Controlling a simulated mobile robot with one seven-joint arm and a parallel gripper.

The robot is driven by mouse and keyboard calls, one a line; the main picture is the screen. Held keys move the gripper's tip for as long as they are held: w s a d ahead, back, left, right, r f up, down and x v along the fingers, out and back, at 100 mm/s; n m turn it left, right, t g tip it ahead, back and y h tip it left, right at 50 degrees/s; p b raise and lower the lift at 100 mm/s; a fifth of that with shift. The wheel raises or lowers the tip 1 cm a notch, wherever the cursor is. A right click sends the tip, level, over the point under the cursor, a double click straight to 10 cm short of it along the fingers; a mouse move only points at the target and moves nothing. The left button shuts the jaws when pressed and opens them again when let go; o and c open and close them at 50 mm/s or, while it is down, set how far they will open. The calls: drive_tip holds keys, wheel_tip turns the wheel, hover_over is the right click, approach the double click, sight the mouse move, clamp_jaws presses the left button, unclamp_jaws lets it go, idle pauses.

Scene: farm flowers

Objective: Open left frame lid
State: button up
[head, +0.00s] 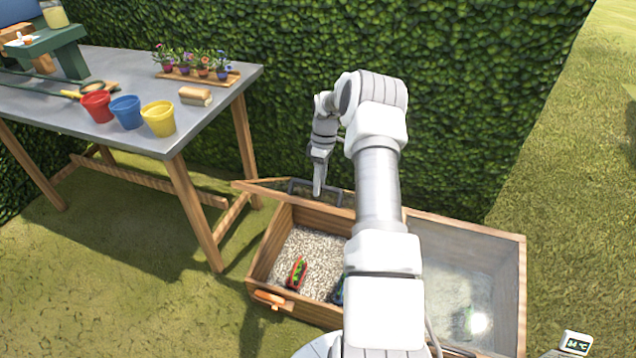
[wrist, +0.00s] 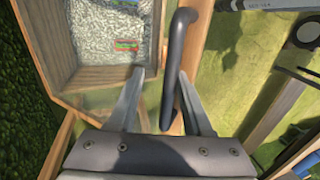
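The wooden frame box (head: 262,262) stands on the grass. Its left compartment is uncovered and shows pale gravel. The left lid (head: 262,191) is swung up at the back and seen nearly edge-on, so its exact angle is hard to tell. A dark bar handle (wrist: 174,65) is fixed to the lid's wooden rail (wrist: 196,48). My gripper (head: 317,192) is at this handle, behind the box. In the wrist view my gripper (wrist: 162,72) is open, with the handle between its fingers and the right fingertip close to it. The right lid (head: 455,260) is down.
A red-and-green item (head: 297,272) lies on the gravel; a blue item is partly hidden by my arm. A table (head: 60,110) with pots and a flower tray (head: 200,78) stands to the left. A hedge (head: 450,90) rises behind. Grass at the right is mostly clear.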

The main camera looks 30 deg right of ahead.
drive_tip(key=shift+a+r, duration=0.1)
drive_tip(key=shift+a, duration=0.1)
drive_tip(key=shift+w+r, duration=0.1)
drive_tip(key=shift+r, duration=0.35)
drive_tip(key=p+v, duration=0.3)
drive_tip(key=v, duration=1.3)
drive_tip(key=shift+d+r+p, duration=0.2)
drive_tip(key=shift+p, duration=0.1)
